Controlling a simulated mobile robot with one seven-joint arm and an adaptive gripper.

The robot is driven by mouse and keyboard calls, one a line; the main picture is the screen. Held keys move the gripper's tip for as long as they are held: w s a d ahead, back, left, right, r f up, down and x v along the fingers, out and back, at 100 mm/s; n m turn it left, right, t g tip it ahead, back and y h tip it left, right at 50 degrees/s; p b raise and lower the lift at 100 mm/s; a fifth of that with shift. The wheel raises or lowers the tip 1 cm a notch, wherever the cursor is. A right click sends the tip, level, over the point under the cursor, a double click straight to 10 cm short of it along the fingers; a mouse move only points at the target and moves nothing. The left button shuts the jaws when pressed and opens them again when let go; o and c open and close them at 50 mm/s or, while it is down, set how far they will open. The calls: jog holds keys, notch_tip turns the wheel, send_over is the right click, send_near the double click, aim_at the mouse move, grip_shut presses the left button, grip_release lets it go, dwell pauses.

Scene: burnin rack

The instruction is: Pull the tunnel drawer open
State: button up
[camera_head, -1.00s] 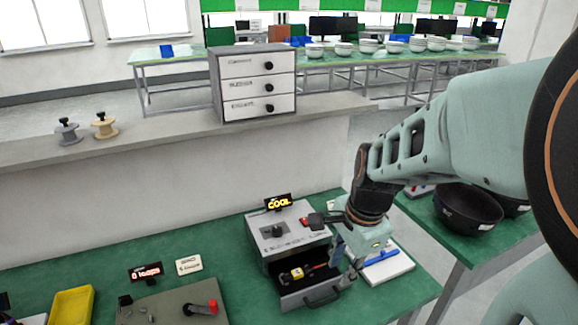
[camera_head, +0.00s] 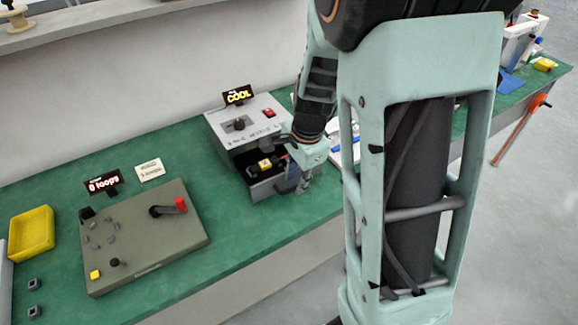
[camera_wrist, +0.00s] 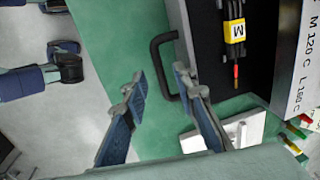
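The tunnel (camera_head: 225,128) is a grey box on the green bench, with a black knob, a red switch and a lit "COOL" sign. Its drawer (camera_head: 264,188) stands open at the front, and a yellow-marked item (camera_head: 265,164) lies in its dark inside. The wrist view shows the drawer (camera_wrist: 205,40) with its black handle (camera_wrist: 156,58) and the same item, labelled M (camera_wrist: 235,31). My gripper (camera_head: 303,182) is at the drawer's front right corner in the head view. In the wrist view my gripper (camera_wrist: 160,82) is open, its fingers apart near the handle's lower end. Nothing is held.
A grey panel (camera_head: 150,250) with a red-tipped lever, a "0 loops" sign (camera_head: 103,182) and a yellow tray (camera_head: 32,233) lie left on the bench. A white block (camera_wrist: 245,128) lies beside the drawer. My arm covers part of the bench at right.

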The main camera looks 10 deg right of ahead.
jog(key=shift+w+f, duration=0.15)
jog(key=shift+f, duration=0.75)
jog(key=shift+c, duration=0.3)
grip_shut()
